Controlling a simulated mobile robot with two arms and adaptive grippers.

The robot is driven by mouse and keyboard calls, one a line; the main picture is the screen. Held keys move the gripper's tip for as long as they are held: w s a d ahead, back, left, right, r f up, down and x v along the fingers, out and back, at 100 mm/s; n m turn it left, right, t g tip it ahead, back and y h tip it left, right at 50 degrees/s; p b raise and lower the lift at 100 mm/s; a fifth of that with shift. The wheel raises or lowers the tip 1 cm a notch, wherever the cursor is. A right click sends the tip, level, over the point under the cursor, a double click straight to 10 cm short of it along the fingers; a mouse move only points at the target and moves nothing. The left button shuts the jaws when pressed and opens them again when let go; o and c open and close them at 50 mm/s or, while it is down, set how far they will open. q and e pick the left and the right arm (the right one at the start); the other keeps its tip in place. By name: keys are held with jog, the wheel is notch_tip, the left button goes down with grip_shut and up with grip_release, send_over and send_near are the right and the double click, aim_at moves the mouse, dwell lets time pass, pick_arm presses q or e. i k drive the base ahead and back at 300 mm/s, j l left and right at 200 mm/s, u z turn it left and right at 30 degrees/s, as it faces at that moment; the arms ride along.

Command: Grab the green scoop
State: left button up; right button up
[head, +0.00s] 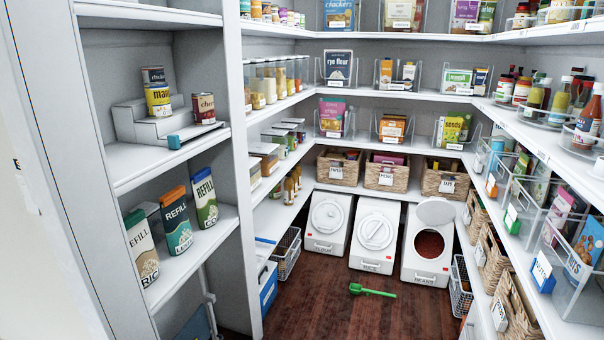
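The green scoop (372,291) lies flat on the dark wooden floor, in front of the white bins at the back of the pantry. Its round bowl end points left and its handle points right. It is apart from the bins and nothing covers it. Neither of my grippers shows in the head view.
White bins labelled flour (324,241), rice (372,258) and beans (420,270) stand behind the scoop; the beans bin is open. A wire basket (287,265) stands left and another (459,300) right. Shelves line both sides. The wooden floor (330,320) around the scoop is clear.

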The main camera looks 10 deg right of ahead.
aim_at(354, 288)
jog(key=i+l+z, duration=0.15)
jog(key=i+z, duration=0.25)
jog(key=i, duration=0.65)
jog(key=i+j+z, duration=0.15)
jog(key=i+z, duration=0.25)
jog(key=i, duration=0.6)
